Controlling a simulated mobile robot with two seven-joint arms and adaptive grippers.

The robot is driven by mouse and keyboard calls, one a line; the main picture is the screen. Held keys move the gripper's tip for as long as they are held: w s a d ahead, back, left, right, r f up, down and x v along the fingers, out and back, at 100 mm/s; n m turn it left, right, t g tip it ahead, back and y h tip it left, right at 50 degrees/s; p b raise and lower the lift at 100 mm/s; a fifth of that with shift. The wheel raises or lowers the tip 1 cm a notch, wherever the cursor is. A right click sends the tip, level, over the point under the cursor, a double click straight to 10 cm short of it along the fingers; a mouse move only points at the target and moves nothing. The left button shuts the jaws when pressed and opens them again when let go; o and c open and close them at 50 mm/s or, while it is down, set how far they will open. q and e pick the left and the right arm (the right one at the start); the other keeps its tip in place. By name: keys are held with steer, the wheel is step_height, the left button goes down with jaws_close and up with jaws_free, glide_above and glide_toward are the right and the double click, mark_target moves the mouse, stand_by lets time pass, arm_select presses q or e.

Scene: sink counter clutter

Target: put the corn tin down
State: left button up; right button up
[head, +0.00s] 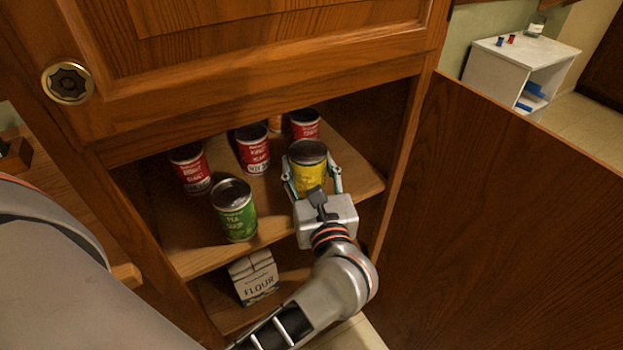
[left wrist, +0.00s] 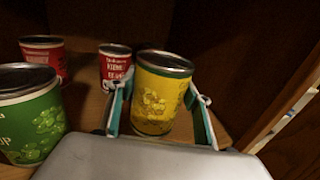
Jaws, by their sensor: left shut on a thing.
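The corn tin (head: 308,171) is yellow with a grey metal lid and stands upright at the right part of the cabinet shelf (head: 206,253). My left gripper (head: 312,180) has one finger on each side of it and is shut on it. The left wrist view shows the yellow tin (left wrist: 160,95) between the two fingers (left wrist: 158,112). The tin's base is partly hidden by the gripper, so I cannot tell whether it touches the shelf. My right gripper is not in view.
A green pea soup tin (head: 235,211) stands left of the corn tin. Red tins (head: 190,168), (head: 252,149) and (head: 305,124) stand behind. A flour box (head: 254,277) is on the lower shelf. An open cabinet door (head: 500,230) is on the right.

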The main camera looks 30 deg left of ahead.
mark_target(308, 178)
arm_select(q)
step_height(308, 178, down, 3)
steer(key=shift+r+b, duration=0.1)
steer(key=shift+b, duration=0.6)
steer(key=shift+f, duration=0.35)
steer(key=o, duration=1.6)
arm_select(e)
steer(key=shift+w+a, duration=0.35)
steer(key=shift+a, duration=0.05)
arm_select(q)
steer(key=shift+o, duration=0.2)
